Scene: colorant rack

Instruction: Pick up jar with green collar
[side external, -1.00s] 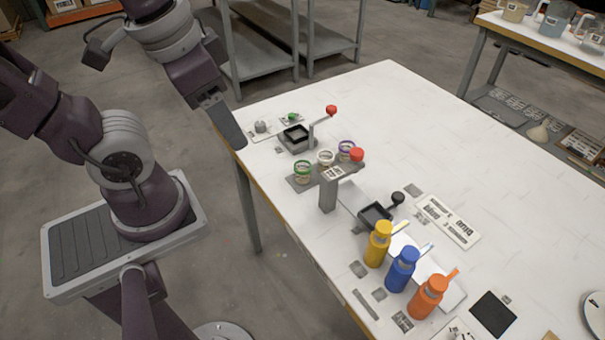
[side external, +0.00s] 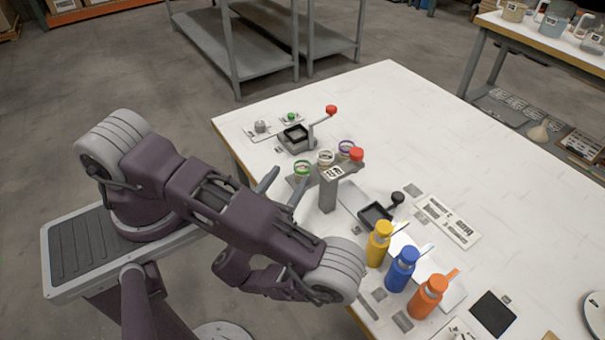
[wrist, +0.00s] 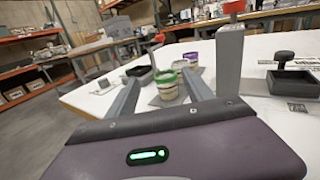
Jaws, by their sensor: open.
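The jar with the green collar (side external: 302,168) stands upright on a grey plate near the table's left edge in the side view. In the wrist view the green-collared jar (wrist: 167,84) shows ahead, between the two fingers. My gripper (side external: 283,184) is open and empty, its fingers pointing at this jar from the near left. In the wrist view my gripper (wrist: 160,95) has one finger on each side of the jar's outline. I cannot tell whether the fingertips reach around it; no contact is visible.
A white-collared jar (side external: 325,157) and a purple-collared jar (side external: 346,149) stand beside it. A grey post with a red knob (side external: 329,188) rises close to the right. Yellow (side external: 378,245), blue (side external: 402,270) and orange (side external: 429,297) bottles stand nearer.

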